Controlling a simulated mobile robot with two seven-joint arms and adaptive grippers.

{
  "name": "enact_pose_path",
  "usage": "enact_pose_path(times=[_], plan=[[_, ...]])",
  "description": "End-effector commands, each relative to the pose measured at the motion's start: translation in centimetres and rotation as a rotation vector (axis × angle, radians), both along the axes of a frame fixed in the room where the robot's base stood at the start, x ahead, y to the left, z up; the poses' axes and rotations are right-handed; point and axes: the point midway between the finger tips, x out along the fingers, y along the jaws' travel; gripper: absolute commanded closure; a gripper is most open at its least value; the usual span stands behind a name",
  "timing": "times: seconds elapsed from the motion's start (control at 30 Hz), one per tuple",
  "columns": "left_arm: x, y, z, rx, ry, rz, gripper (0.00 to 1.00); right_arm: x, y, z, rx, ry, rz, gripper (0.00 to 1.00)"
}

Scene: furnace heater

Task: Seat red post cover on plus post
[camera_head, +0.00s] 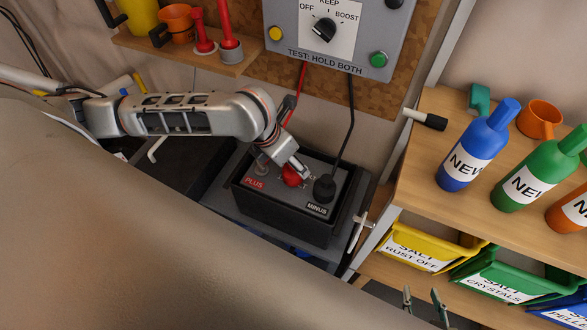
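The red post cover (291,177) is at the top of the black battery box (283,221), between the PLUS label (255,182) and the black minus cover (324,187). A greyish post (262,164) shows just behind the PLUS label, apart from the red cover and to its left. My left gripper (299,168) reaches down from the left with its fingertips at the red cover. Whether they grip it is too small to tell. My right gripper (424,302) shows only as two fingertips at the bottom edge, spread apart with nothing between them.
A control box (340,60) hangs behind the battery, with red and black cables running down. At right, a wooden shelf (428,160) holds bottles, with yellow and green bins (505,280) below. A small shelf (190,52) with red items is upper left.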

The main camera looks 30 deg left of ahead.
Motion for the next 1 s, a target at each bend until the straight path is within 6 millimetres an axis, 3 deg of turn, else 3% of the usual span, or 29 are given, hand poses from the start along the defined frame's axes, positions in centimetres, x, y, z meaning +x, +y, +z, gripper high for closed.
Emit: enact_pose_path(times=[0.13,0.37,0.53,1.0], plan=[[0.6,-0.3,-2.1,0.000,0.003,0.001,0.42,0.1,0.0,-0.7,0.001,-0.002,0.000,0.60],[0.8,-0.3,-2.2,0.001,-0.001,0.000,0.42,0.3,0.0,-0.2,0.002,-0.009,0.000,0.60],[0.8,-0.3,-2.2,0.001,-0.001,0.000,0.80,0.4,0.1,-0.1,0.004,-0.010,0.000,0.60],[0.8,-0.3,-1.6,0.000,0.000,0.000,0.80,0.2,0.0,-0.4,0.000,-0.003,0.000,0.60]])
